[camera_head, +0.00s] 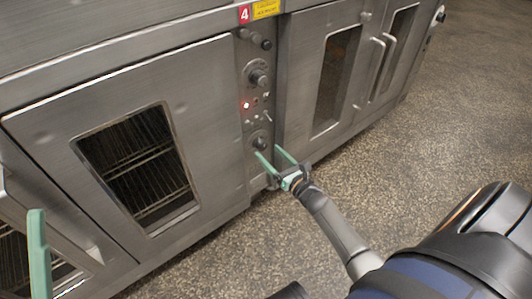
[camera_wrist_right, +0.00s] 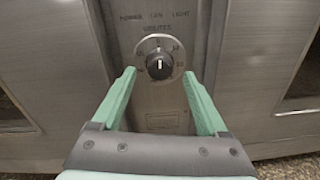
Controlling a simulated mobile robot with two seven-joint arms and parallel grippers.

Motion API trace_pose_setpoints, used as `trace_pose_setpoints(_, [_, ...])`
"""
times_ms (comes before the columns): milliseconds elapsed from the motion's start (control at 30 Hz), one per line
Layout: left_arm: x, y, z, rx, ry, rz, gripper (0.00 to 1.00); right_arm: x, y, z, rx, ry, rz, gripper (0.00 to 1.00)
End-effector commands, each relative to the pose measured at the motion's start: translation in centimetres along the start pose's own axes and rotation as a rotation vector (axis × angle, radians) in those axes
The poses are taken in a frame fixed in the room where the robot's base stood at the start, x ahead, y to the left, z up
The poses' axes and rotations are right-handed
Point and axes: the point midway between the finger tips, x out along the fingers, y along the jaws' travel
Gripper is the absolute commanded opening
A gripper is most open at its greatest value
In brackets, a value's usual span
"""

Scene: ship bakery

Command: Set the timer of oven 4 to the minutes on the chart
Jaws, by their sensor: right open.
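The oven's control panel (camera_head: 257,90) carries a red plate with a white 4 (camera_head: 244,14). Its lowest dial, the timer knob (camera_head: 260,143), is black and also shows in the right wrist view (camera_wrist_right: 159,65), under the word MINUTES. The knob's white mark points about straight up; the scale numbers are too small to read. My right gripper (camera_head: 267,150) is open, its green fingers (camera_wrist_right: 159,75) on either side below the knob, apparently not touching it. One green finger of my left gripper (camera_head: 38,255) shows at the left edge. No minutes chart is in view.
A yellow label (camera_head: 265,8) is beside the number plate. More knobs (camera_head: 258,77) and a lit red lamp (camera_head: 246,105) sit higher on the panel. Steel oven doors (camera_head: 60,110) with windows flank it. The speckled floor (camera_head: 440,120) is clear at right.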

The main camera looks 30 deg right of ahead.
Motion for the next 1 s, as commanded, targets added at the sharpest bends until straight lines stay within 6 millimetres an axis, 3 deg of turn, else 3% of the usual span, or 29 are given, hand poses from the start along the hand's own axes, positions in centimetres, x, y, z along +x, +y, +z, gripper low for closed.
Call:
trace_pose_setpoints(200, [-0.6, 0.4, 0.7, 0.006, -0.006, 0.004, 0.50, 2.4, 0.0, -0.1, 0.001, 0.000, 0.000, 0.76])
trace_pose_setpoints(567, [-0.6, 0.4, 0.7, 0.006, -0.008, 0.004, 0.50, 2.8, 0.0, 0.0, 0.001, 0.001, 0.000, 0.75])
trace_pose_setpoints(1000, [-0.6, 0.4, 0.7, 0.005, -0.008, 0.004, 0.50, 2.7, 0.0, 0.0, 0.001, 0.001, 0.000, 0.26])
